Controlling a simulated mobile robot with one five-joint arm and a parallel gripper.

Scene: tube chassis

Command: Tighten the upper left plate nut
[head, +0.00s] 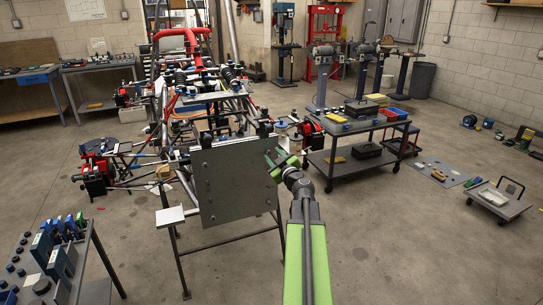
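A grey square plate (232,182) stands upright on the front of the tube chassis (185,75), facing me. Small dark fittings show along its top edge, one near the upper left corner (204,141) and one near the upper right (265,129).
A small white shelf (172,216) sticks out left of the plate. A dark cart (356,150) stands to the right. A tool bench (60,265) fills the lower left corner. A low trolley (497,199) is at the far right. The floor on the right front is clear.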

